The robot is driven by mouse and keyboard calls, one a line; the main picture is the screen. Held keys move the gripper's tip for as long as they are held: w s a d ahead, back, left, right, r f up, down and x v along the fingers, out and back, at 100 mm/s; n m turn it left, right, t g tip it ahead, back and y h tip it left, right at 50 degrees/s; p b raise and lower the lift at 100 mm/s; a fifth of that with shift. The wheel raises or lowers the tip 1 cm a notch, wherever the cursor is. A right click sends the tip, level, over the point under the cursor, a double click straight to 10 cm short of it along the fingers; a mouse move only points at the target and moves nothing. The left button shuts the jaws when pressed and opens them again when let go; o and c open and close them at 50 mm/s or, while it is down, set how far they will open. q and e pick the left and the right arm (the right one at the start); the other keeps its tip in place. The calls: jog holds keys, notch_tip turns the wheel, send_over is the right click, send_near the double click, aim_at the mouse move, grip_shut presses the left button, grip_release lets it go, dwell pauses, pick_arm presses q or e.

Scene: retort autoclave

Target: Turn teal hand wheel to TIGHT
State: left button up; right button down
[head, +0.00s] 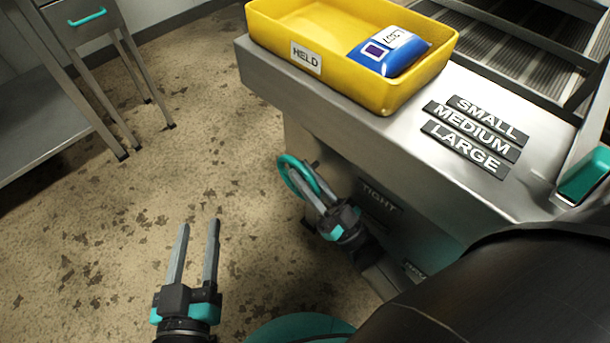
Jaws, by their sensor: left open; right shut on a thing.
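The teal hand wheel (284,172) is a ring on the side of the steel bench, below the bench top. My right gripper (303,180) is shut on the wheel's rim, and its fingers hide part of the ring. A dark plate reading TIGHT (380,194) is on the bench side, to the right of the wheel. Another plate lower down is partly hidden by my arm. I cannot tell how far the wheel is turned. My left gripper (198,228) is open and empty above the floor, left of and below the wheel in the picture.
A yellow tray marked HELD (365,92) sits on the steel bench top (400,150) with a blue pouch (402,56) in it. Plates reading SMALL, MEDIUM and LARGE (470,138) lie to its right. The floor between is clear.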

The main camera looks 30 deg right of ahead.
jog(key=shift+s+a+f, duration=0.15)
dwell(0.4)
jog(key=c, duration=0.8)
grip_release()
jog(key=v, duration=1.1)
jog(key=shift+s+d+f, duration=0.15)
jog(key=shift+d+f, duration=0.05)
jog(key=shift+f, duration=0.2)
